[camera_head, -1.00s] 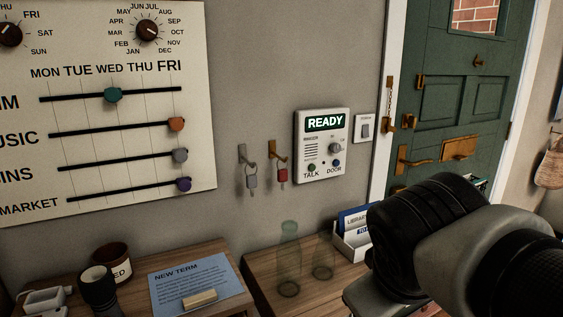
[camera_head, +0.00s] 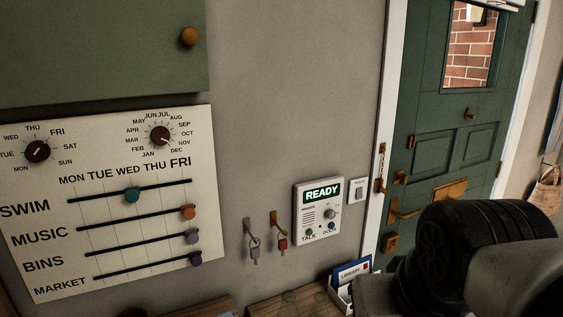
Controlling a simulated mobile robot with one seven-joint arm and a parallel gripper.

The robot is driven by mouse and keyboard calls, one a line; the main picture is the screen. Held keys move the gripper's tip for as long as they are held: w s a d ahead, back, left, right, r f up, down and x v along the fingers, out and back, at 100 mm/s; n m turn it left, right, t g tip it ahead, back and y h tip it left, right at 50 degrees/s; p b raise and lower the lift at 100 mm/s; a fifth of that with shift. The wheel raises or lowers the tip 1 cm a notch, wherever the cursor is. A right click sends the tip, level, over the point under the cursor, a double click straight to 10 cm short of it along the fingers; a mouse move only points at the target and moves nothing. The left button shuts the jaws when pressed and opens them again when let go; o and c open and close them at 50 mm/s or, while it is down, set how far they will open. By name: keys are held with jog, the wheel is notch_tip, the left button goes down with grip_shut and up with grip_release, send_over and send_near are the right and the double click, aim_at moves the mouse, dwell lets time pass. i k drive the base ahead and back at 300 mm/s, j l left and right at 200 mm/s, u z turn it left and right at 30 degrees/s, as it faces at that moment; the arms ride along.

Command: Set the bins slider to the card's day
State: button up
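The white planner board (camera_head: 60,190) hangs on the wall at left. Its bins slider (camera_head: 192,237) is a grey knob on the third track, at the right end under FRI. The teal swim slider (camera_head: 132,195) is near WED. The orange music slider (camera_head: 189,212) and the purple market slider (camera_head: 196,259) are at the right ends of their tracks. The blue "NEW TERM" card is out of view now, apart from perhaps a sliver at the bottom edge. My arm shows at lower right; my gripper's fingers are not visible.
An intercom panel (camera_head: 318,211) reading READY and a light switch (camera_head: 358,191) are on the wall. Two keys hang on hooks (camera_head: 278,232) between board and intercom. A green cabinet (camera_head: 100,50) is above the board. A green door (camera_head: 440,135) stands at right.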

aim_at(192, 236)
jog(key=k+u, duration=0.1)
jog(key=u, duration=0.35)
jog(key=j+u, duration=0.1)
jog(key=u, duration=0.35)
jog(key=k+j+u, duration=0.1)
jog(key=u, duration=0.35)
